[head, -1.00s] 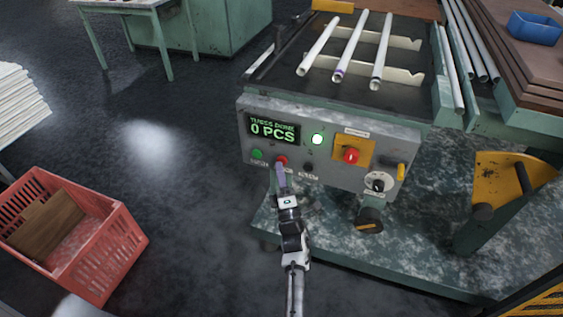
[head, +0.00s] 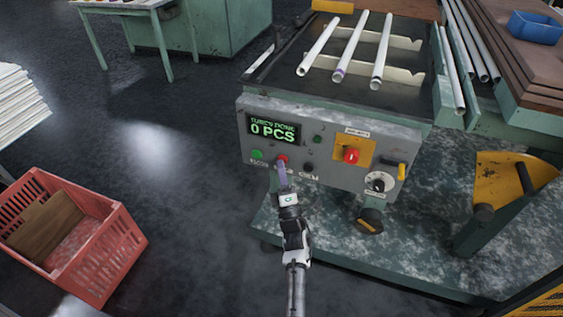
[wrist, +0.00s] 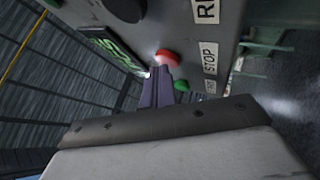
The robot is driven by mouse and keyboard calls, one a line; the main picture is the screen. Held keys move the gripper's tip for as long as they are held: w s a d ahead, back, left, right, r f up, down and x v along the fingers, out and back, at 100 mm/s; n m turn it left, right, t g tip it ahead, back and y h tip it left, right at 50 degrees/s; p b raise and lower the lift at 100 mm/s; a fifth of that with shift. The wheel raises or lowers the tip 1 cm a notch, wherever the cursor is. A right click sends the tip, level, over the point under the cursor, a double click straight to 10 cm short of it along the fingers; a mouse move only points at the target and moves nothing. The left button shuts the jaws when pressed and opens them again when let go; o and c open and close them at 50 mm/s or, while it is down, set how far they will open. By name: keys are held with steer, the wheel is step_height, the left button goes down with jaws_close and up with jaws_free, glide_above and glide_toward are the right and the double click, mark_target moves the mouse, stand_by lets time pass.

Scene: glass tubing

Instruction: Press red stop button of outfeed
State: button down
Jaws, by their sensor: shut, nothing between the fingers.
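The red stop button (head: 281,159) sits on the grey control panel (head: 345,125), between a green button (head: 257,155) and a black button (head: 308,168). In the wrist view the red button (wrist: 167,58) is next to the STOP label (wrist: 210,57). My gripper (head: 281,166) is shut and empty, its purple fingertips right at the red button from below. In the wrist view the fingertips (wrist: 155,78) reach the button's edge; I cannot tell if they touch it. The small indicator lamp (head: 318,139) on the panel is dark green and unlit.
A red knob on a yellow plate (head: 352,155) and a rotary dial (head: 379,182) are on the panel's right. The display (head: 273,129) reads 0 PCS. White tubes (head: 350,50) lie on the rack above. A red crate (head: 75,240) stands on the floor at left.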

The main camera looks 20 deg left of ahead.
steer(key=shift+s, duration=0.1)
stand_by(0.3)
steer(key=shift+s, duration=0.8)
steer(key=shift+s, duration=0.1)
steer(key=s, duration=0.4)
steer(key=shift+s+a+b, duration=0.1)
steer(key=shift+s+b, duration=0.2)
steer(key=shift+s, duration=0.1)
stand_by(0.3)
